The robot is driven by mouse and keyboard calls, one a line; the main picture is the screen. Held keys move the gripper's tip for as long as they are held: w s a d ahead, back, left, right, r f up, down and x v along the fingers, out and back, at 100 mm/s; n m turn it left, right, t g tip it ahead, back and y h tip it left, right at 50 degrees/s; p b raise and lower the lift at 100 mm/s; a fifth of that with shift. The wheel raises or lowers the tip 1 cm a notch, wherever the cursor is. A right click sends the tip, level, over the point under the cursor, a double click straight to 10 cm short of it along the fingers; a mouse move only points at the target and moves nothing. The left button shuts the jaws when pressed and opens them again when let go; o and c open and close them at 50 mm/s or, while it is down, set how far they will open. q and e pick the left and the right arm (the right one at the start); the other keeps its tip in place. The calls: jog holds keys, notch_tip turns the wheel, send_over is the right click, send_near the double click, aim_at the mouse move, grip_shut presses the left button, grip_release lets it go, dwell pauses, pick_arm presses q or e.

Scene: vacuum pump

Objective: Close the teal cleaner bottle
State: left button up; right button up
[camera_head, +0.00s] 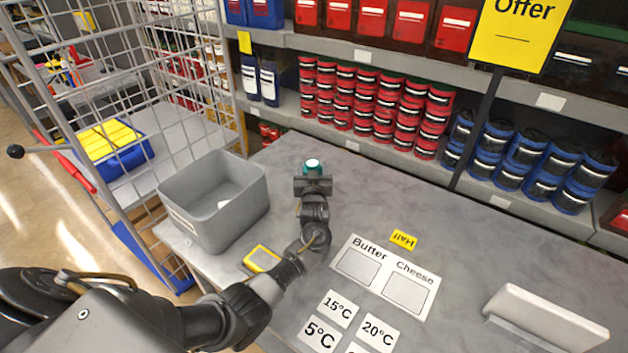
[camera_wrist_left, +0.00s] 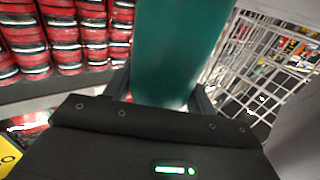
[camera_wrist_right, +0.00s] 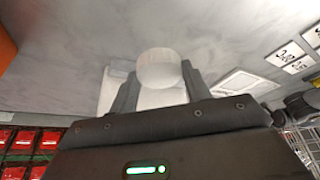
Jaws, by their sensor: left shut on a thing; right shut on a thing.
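The teal cleaner bottle (camera_head: 313,164) is at the middle of the grey table, mostly hidden by my left gripper (camera_head: 313,181). My left gripper is shut on it. In the left wrist view the bottle's teal body (camera_wrist_left: 176,50) fills the space between the fingers. The pale top of the bottle shows in the head view, too small to tell whether it is open. My right gripper (camera_wrist_right: 160,78) shows only in the right wrist view. It is shut on a round white cap-like piece (camera_wrist_right: 161,66), apart from the bottle.
A grey bin (camera_head: 190,205) stands left of the bottle. A yellow-edged device (camera_head: 262,258), a Butter/Cheese card (camera_head: 385,277) and temperature cards (camera_head: 339,307) lie on the table. A white stand (camera_head: 545,318) is at the right. Stocked shelves (camera_head: 375,145) line the back; a wire cage stands left.

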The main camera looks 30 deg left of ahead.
aim_at(312, 163)
pick_arm(q)
jog(key=shift+r, duration=0.1)
jog(key=shift+r+b, duration=0.3)
jog(key=shift+r, duration=0.1)
pick_arm(e)
jog(key=shift+f, duration=0.35)
pick_arm(q)
jog(key=r, duration=0.1)
jog(key=r+b, duration=0.1)
jog(key=shift+s+r, duration=0.2)
jog(key=shift+r, duration=0.15)
pick_arm(e)
jog(key=shift+f, duration=0.55)
jog(key=shift+f+b, duration=0.35)
jog(key=shift+b, duration=0.05)
pick_arm(q)
jog(key=s+d+r, duration=0.2)
jog(key=s+r, duration=0.2)
jog(key=s, duration=0.2)
jog(key=s+d+r, duration=0.2)
jog(key=s+r, duration=0.3)
jog(key=s, duration=0.2)
jog(key=shift+d+r+b, duration=0.25)
jog(key=shift+d+b, duration=0.1)
jog(key=shift+b, duration=0.05)
pick_arm(e)
jog(key=shift+f, duration=0.35)
pick_arm(q)
jog(key=shift+w, duration=0.1)
